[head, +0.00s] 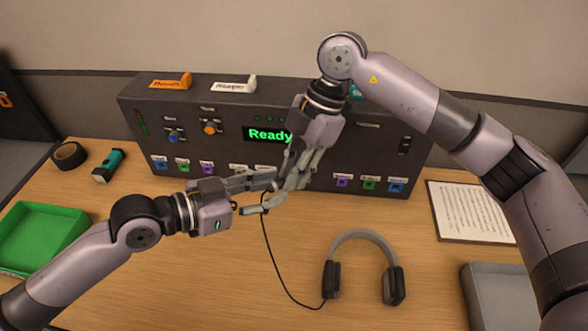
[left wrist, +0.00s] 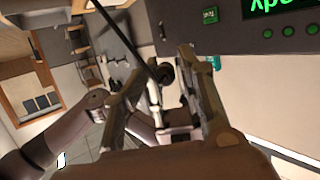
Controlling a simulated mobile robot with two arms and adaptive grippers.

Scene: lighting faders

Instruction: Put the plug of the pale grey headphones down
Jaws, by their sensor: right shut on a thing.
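The headphones (head: 365,240) lie on the table in front of the panel, with a grey headband and dark ear cups. Their thin black cable (head: 268,240) runs from the left ear cup up to my grippers. My right gripper (head: 279,187) reaches down in front of the panel and is shut on the cable's plug end, mostly hidden by the fingers. My left gripper (head: 268,196) comes in from the left with its fingers apart, close by the right fingertips. In the left wrist view, a dark thin rod or cable (left wrist: 122,40) passes beside its open fingers (left wrist: 165,75).
The dark panel (head: 130,100) with a green "Ready" display and several coloured sockets stands behind. A green tray (head: 75,212), black tape roll (head: 69,155) and teal-black object (head: 108,165) are left. A sheet (head: 470,212) and grey tray (head: 500,268) are right.

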